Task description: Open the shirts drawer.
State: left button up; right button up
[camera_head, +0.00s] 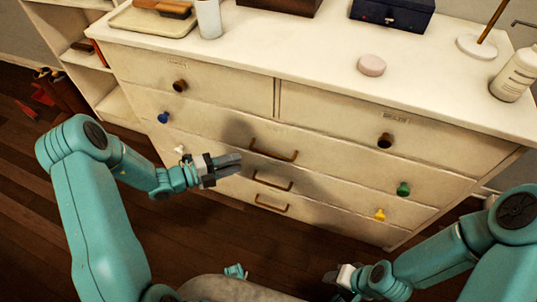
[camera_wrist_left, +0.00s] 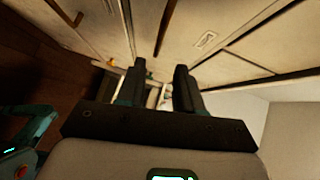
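A cream dresser (camera_head: 330,95) stands in front of me with all its drawers shut. Two small upper drawers have brown knobs, the left knob (camera_head: 179,85) and the right knob (camera_head: 384,140). Below them are wide drawers with brass pull handles, the top handle (camera_head: 272,151) being highest. Small labels show, but I cannot read which says shirts. My left gripper (camera_head: 238,160) is in front of the wide drawers, left of the top handle, and holds nothing visible. Its two fingers stand apart in the left wrist view (camera_wrist_left: 156,80). My right gripper (camera_head: 335,277) is low near my base, its fingers unclear.
On the dresser top are a tray (camera_head: 150,22) with a brush, a cup (camera_head: 208,18), a dark blue box (camera_head: 392,12), a pink round object (camera_head: 371,65) and a white bottle (camera_head: 513,75). Shelves stand at left. Colored knobs, such as the green knob (camera_head: 403,188), stick out.

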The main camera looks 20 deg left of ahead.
aim_at(268, 153)
pick_arm(q)
jog(key=b+x, duration=0.1)
jog(key=x, duration=1.1)
jog(key=shift+b, duration=0.4)
jog(key=shift+s+a, duration=0.1)
grip_shut()
